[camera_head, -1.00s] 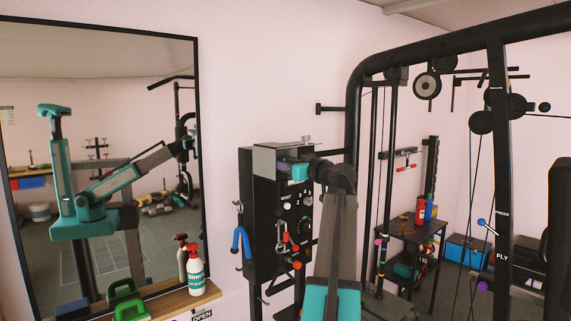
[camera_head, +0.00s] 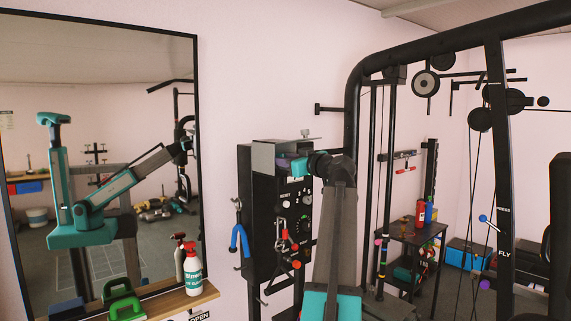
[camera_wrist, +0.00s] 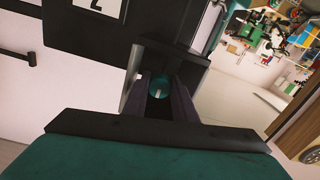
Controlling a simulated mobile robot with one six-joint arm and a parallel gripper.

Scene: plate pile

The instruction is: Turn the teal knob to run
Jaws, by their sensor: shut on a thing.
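The teal knob (camera_wrist: 161,84) shows in the wrist view, round, with a short pale line on its face. My gripper (camera_wrist: 160,92) has its two dark fingers on either side of it and is shut on it. The words around the knob cannot be read, so which setting it points to cannot be told. In the head view my arm reaches to the top of a black control box (camera_head: 258,215) on the wall side. There the knob and fingertips are hidden by my wrist.
Small knobs, clips and blue-handled pliers (camera_head: 239,240) are on the box. A black cable machine frame (camera_head: 353,130) stands close to its right. A mirror (camera_head: 105,160) and a shelf with a spray bottle (camera_head: 192,272) are at left. A small table (camera_head: 410,235) stands behind right.

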